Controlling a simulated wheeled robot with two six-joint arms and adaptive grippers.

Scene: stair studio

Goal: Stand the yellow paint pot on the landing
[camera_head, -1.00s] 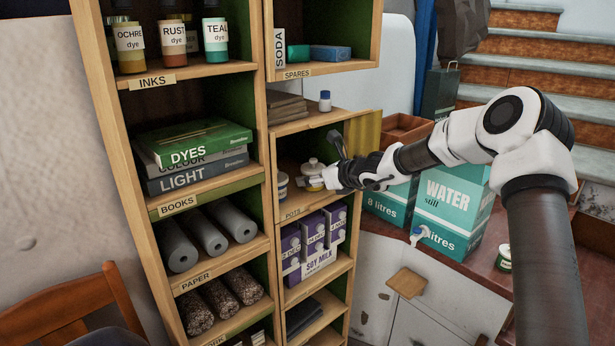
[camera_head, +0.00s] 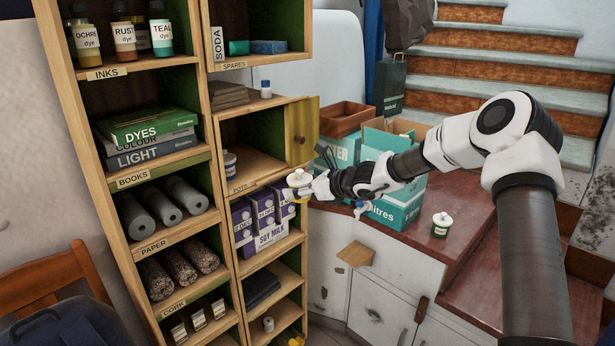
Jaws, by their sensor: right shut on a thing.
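The yellow paint pot (camera_head: 301,196), with a white knobbed lid, is held in my right gripper (camera_head: 308,187). Only a little of its yellow side shows below the lid. My right gripper is shut on it, just in front of the shelf unit, outside the POTS compartment (camera_head: 255,168) and above the soy milk cartons. The reddish-brown wooden surface at the foot of the stairs (camera_head: 470,262) looks like the landing, to the right of the pot. My left gripper is not in view.
Another pot (camera_head: 229,163) stands in the POTS compartment, whose small door (camera_head: 304,130) is open. Water boxes (camera_head: 395,208) and a brown crate (camera_head: 345,117) stand on the wooden surface.

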